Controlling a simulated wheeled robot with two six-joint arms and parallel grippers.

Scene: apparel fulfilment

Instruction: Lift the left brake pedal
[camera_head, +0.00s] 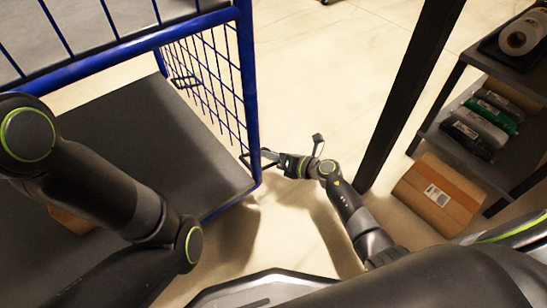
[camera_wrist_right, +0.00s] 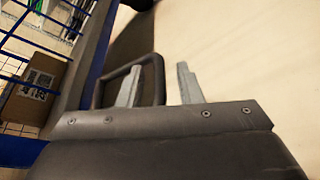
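The brake pedal, a dark loop-shaped bar, sticks out from the blue cart's lower corner; in the right wrist view the loop (camera_wrist_right: 161,88) is just ahead of my right gripper. In the head view the pedal (camera_head: 246,160) is small and partly hidden by the gripper. My right gripper (camera_head: 272,160) is low beside the cart corner. In the wrist view its two grey fingers (camera_wrist_right: 159,67) are apart; one overlaps the inside of the loop and the other is outside it, so the loop's right bar lies between them. I cannot tell whether they touch it. My left gripper is out of view.
The blue mesh cart (camera_head: 249,90) with a dark deck (camera_head: 150,140) stands at left. A dark post (camera_head: 405,95) stands right of my right arm. A shelf (camera_head: 450,150) with packs and a cardboard box (camera_head: 438,195) is at right. Pale floor lies between the cart and post.

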